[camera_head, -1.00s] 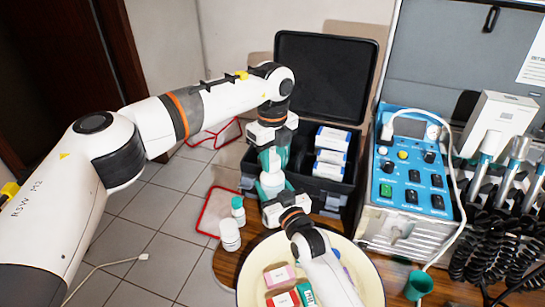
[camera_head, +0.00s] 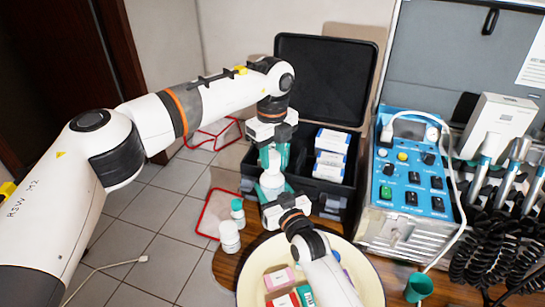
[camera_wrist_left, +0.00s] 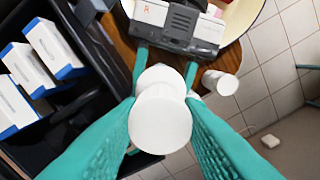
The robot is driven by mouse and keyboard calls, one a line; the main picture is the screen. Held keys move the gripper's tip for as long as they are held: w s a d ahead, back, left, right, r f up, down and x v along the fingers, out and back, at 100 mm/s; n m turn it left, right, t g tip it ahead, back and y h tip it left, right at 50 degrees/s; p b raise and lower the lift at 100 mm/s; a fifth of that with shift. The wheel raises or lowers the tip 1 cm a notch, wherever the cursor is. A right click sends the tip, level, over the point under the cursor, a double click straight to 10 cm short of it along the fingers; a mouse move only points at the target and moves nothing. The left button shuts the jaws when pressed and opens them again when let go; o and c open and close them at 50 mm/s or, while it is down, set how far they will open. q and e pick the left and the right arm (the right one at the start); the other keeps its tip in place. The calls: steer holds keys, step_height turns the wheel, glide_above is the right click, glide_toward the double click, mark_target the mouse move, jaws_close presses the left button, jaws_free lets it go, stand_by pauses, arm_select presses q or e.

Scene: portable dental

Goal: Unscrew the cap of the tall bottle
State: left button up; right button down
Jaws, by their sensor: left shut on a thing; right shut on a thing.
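The tall white bottle (camera_head: 271,182) stands upright between my two grippers in the head view. Its white body also shows in the left wrist view (camera_wrist_left: 160,77). My left gripper (camera_head: 273,160) points down from above, its teal fingers shut on the white cap (camera_wrist_left: 160,118), which appears as a round disc between them. My right gripper (camera_head: 270,192) comes from below and is shut on the bottle's body. Its teal fingers show on both sides of the body in the left wrist view. Whether the cap is apart from the bottle's neck I cannot tell.
An open black case (camera_head: 309,199) with white-and-blue boxes (camera_head: 331,153) stands behind. A cream basin (camera_head: 362,262) holding small boxes is in front. Two white bottles, one teal-capped (camera_head: 238,211), stand to the left. A blue control unit (camera_head: 412,160) stands at the right.

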mark_target(273, 155)
arm_select(q)
steer(key=shift+r, duration=0.4)
steer(key=shift+r, duration=0.1)
steer(key=shift+r, duration=1.9)
arm_select(e)
steer(key=shift+c, duration=2.3)
jaws_free()
